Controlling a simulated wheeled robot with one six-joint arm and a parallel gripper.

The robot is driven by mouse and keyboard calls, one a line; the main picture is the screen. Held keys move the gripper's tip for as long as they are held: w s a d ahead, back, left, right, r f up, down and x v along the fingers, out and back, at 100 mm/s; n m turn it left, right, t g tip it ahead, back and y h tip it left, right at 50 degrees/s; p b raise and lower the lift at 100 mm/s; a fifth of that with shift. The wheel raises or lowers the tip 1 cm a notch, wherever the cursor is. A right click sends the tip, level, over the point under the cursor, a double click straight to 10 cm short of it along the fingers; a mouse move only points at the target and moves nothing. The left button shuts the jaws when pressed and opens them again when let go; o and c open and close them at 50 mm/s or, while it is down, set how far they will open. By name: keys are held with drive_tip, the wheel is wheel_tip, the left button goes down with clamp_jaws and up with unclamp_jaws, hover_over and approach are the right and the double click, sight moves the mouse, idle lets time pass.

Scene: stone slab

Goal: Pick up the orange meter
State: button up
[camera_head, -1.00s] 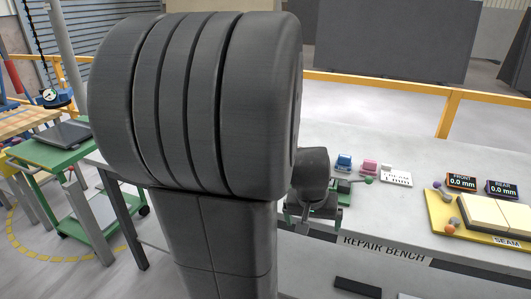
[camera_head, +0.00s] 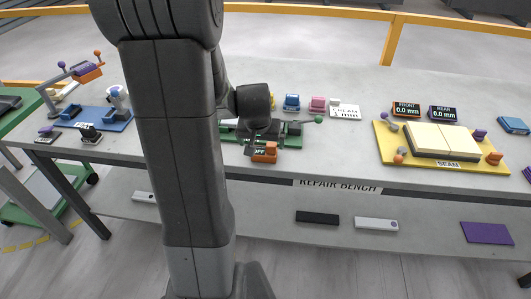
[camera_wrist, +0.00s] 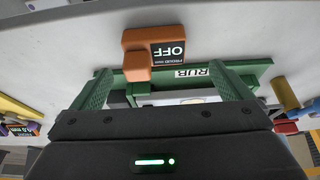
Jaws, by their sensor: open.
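The orange meter (camera_head: 264,152) lies near the front edge of the repair bench, in front of a green plate (camera_head: 292,136). In the wrist view the meter (camera_wrist: 135,50) is a small orange block with a dark display reading OFF. My gripper (camera_head: 258,136) is just above and behind it, partly hidden by my arm in the head view. In the wrist view its two green fingers (camera_wrist: 160,76) are spread, with nothing held between them. The meter lies beyond the fingertips, and I cannot tell the exact gap.
A blue tray (camera_head: 112,123) is at the left.

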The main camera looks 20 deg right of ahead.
sight(265, 150)
drive_tip(key=shift+d+p+x, duration=0.2)
drive_tip(key=shift+d+x, duration=0.05)
drive_tip(key=shift+x, duration=0.85)
drive_tip(key=shift+d+p+x, duration=0.2)
drive_tip(key=shift+x, duration=0.85)
drive_tip(key=shift+w+d+f, duration=0.1)
drive_tip(key=shift+w+f, duration=0.3)
